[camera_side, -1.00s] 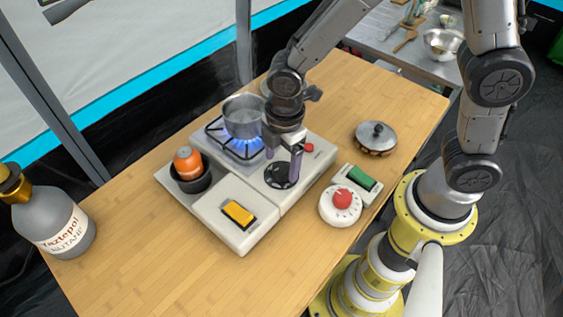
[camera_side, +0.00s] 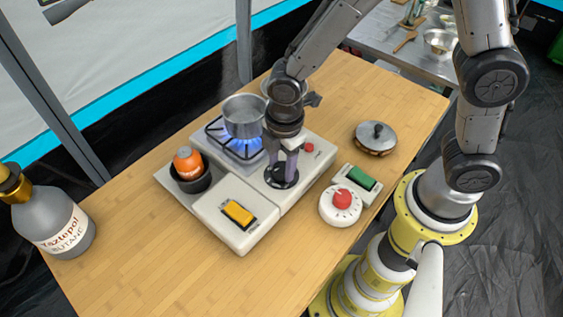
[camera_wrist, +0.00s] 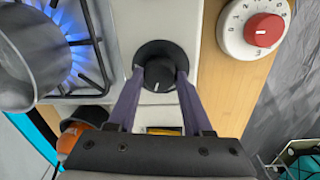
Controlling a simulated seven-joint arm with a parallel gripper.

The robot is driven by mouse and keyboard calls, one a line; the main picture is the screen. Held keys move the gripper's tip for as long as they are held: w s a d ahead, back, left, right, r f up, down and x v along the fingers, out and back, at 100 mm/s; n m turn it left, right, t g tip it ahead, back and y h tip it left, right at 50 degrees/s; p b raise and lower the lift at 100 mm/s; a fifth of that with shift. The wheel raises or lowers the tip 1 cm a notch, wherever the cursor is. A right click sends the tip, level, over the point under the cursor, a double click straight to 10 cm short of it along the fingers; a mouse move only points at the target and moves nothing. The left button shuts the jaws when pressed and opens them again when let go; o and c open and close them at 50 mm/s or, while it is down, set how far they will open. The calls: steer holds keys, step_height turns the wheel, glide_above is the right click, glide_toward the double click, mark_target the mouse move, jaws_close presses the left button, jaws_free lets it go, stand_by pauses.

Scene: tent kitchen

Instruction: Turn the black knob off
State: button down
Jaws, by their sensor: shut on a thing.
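The black knob (camera_wrist: 160,73) sits on a round black base on the white stove (camera_side: 228,205). In the side view my gripper (camera_side: 281,180) points straight down and hides most of the knob; the black base (camera_side: 280,178) shows around the fingertips. A blue flame (camera_side: 243,148) burns under the metal pot (camera_side: 243,115) on the burner.
A red dial (camera_side: 342,200) and a green switch (camera_side: 361,178) stand right of the stove. A yellow switch (camera_side: 238,212) is on the stove front. A lidded pan (camera_side: 375,137), a black bowl (camera_side: 190,178) with an orange item and a butane bottle (camera_side: 55,222) stand around.

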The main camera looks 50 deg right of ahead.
steer(key=shift+m, duration=0.4)
steer(key=m, duration=0.2)
steer(key=shift+m, duration=0.4)
steer(key=m, duration=0.3)
steer(key=shift+w+a+m, duration=0.1)
steer(key=shift+m, duration=0.3)
steer(key=m, duration=0.6)
steer(key=shift+w+h, duration=0.1)
steer(key=shift+h, duration=0.2)
steer(key=shift+m, duration=0.4)
steer(key=shift+c, duration=1.6)
jaws_free()
steer(key=shift+r, duration=0.1)
